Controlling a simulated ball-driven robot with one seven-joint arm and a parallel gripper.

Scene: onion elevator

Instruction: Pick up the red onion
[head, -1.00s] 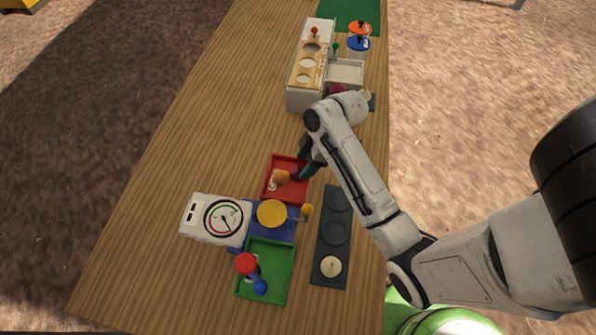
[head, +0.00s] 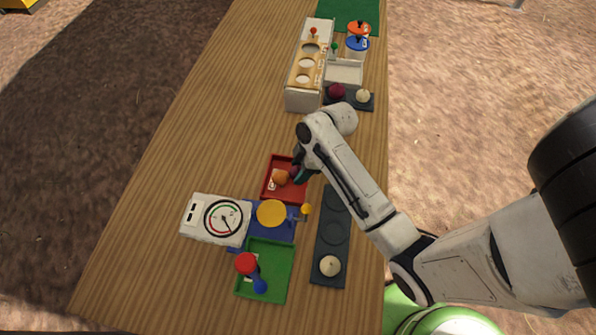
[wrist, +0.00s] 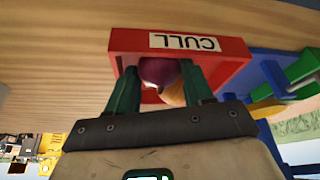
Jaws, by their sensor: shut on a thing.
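The red onion (wrist: 158,70) is purple and sits at the red CULL tray (wrist: 235,50) in the wrist view. My gripper (wrist: 160,76) has its green fingers on either side of it and is shut on it. An orange-brown onion (wrist: 174,94) lies right beside it and partly covers it. In the head view my gripper (head: 299,174) is over the right side of the red tray (head: 273,192), and the arm hides most of the held onion. The orange-brown onion (head: 279,178) shows to its left. Whether the held onion touches the tray floor, I cannot tell.
A dial scale (head: 198,224), a blue stand with a yellow disc (head: 271,213) and a green tray (head: 280,285) are close by. A dark three-place tray (head: 327,246) lies right. Another purple onion (head: 336,90) and a pale one (head: 363,95) are farther back. The table's left is clear.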

